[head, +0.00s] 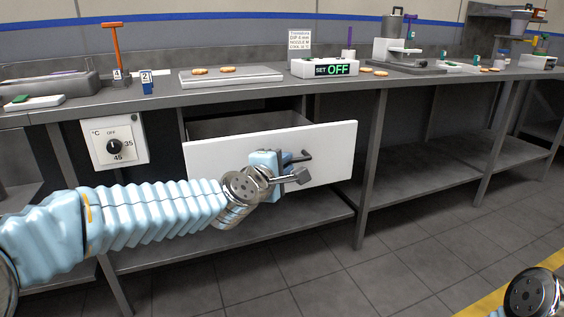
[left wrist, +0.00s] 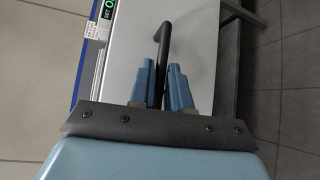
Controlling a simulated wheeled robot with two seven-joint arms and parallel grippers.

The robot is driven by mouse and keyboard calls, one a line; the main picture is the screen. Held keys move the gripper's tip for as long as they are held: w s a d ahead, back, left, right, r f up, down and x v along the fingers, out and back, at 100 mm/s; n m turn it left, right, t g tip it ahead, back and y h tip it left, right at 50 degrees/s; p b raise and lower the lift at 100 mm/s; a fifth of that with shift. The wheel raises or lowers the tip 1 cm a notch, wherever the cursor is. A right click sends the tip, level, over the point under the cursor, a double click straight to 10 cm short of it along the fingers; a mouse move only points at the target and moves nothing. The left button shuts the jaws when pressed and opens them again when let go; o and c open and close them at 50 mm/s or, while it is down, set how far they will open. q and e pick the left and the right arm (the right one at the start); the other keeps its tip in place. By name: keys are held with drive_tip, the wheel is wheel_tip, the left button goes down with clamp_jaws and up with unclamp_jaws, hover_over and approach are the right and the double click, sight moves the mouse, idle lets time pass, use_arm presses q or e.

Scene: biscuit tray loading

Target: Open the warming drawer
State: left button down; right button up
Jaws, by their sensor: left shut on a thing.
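The warming drawer (head: 325,142) has a white front under the steel counter. It stands pulled out, and its dark inside shows behind the front. Its dark bar handle (head: 302,156) is on the front's outer face. My left gripper (head: 283,160) is at the handle. In the left wrist view, the blue fingers of the left gripper (left wrist: 162,85) are shut on the dark handle (left wrist: 165,42), one finger on each side. The white drawer front (left wrist: 195,40) lies behind them. My right gripper's fingers are not in view.
A dial panel (head: 114,143) is left of the drawer. On the counter are a white board (head: 245,80) with two biscuits, a display box reading "SET OFF" (head: 310,69) and an orange-handled tool (head: 117,50). The floor (head: 400,260) in front is clear.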

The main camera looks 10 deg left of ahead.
use_arm(q)
drive_tip(key=c, duration=1.2)
unclamp_jaws()
drive_tip(key=shift+o, duration=0.2)
drive_tip(key=v, duration=1.3)
drive_tip(key=shift+s, duration=0.4)
